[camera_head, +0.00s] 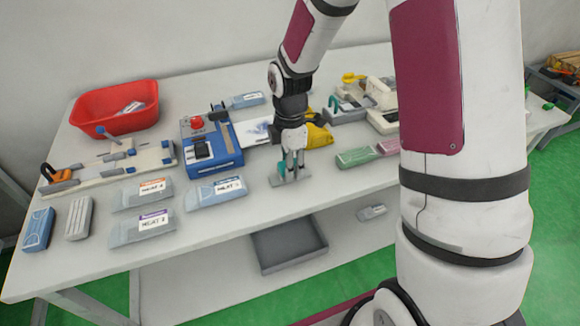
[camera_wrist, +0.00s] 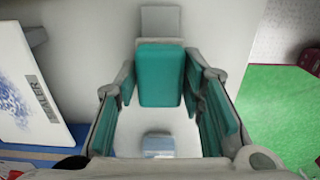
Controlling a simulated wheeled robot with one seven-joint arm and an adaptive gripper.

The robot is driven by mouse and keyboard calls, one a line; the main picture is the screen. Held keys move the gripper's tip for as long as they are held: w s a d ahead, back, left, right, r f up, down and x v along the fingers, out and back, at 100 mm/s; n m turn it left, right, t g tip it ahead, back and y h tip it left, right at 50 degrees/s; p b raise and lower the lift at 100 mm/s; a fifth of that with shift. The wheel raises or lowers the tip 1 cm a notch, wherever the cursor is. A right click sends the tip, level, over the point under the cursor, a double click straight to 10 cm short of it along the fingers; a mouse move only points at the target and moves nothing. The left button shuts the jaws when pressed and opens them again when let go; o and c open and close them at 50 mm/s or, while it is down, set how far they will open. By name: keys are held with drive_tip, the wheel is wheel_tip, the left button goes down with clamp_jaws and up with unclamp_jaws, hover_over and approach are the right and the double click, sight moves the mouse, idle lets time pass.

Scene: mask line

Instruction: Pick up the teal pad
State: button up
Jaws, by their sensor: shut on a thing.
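The teal pad (camera_wrist: 160,75) is a rounded block between my fingers in the wrist view. My gripper (camera_wrist: 158,82) is closed around it, with teal-faced fingers on its left and right sides. A grey piece (camera_wrist: 160,19) shows just beyond the pad. In the head view my gripper (camera_head: 291,168) points down at the table's front edge, low over a small grey piece (camera_head: 305,176). The pad is hard to tell from the teal finger faces there. I cannot tell whether it still touches what is below.
A blue device with a red button (camera_head: 212,143), a red bin (camera_head: 115,108) and several labelled packs (camera_head: 217,193) stand left on the white table (camera_head: 240,222). A yellow tool (camera_head: 318,136) is behind my gripper. A green block (camera_head: 356,157) lies to its right.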

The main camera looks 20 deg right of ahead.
wheel_tip(320, 180, up, 2)
drive_tip(key=shift+r, duration=0.2)
drive_tip(key=s+r+p, duration=0.1)
drive_tip(key=s, duration=1.5)
drive_tip(key=shift+r, duration=0.3)
